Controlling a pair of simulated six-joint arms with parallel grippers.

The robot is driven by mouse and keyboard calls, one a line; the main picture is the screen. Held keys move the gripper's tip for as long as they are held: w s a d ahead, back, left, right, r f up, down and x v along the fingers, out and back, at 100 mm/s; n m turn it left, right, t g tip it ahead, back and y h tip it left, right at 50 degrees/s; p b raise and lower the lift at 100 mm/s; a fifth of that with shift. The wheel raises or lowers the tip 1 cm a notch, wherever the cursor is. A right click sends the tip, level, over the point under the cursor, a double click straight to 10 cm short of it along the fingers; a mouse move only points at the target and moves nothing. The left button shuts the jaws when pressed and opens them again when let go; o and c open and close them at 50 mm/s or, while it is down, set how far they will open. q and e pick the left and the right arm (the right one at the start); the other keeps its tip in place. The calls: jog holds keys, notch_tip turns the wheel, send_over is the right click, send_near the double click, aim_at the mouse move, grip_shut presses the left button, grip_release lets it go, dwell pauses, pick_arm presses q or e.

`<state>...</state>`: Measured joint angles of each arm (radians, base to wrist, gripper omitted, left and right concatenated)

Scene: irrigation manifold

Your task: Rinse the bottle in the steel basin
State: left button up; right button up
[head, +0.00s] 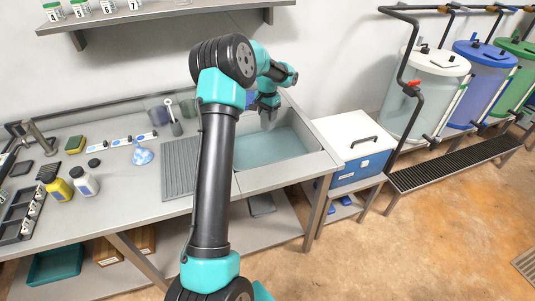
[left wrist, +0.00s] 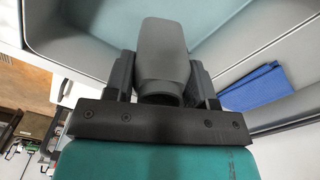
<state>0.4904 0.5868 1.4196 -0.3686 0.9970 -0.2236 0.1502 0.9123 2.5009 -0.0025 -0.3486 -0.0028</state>
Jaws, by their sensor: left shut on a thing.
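The steel basin (head: 288,174) is set into the counter right of centre in the head view, with a pale blue-green surface inside. Its wall also shows in the left wrist view (left wrist: 243,33). My left gripper (head: 268,103) is over the back part of the basin, shut on a grey bottle (head: 268,121). In the left wrist view the bottle (left wrist: 163,52) sits between the two dark fingers, its narrower neck near the palm and its body reaching out over the basin. My right gripper is not in view.
A ribbed drainboard (head: 181,167) lies left of the basin, partly behind my arm. A blue cloth (left wrist: 258,86) lies beside the basin. A blue-and-white cooler (head: 355,148) stands to the right. Yellow (head: 59,190) and white (head: 84,181) bottles stand on the left counter. A shelf (head: 150,14) hangs above.

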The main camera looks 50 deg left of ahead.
pick_arm(q)
jog(key=shift+r, duration=0.1)
dwell(0.4)
jog(key=shift+r, duration=1.9)
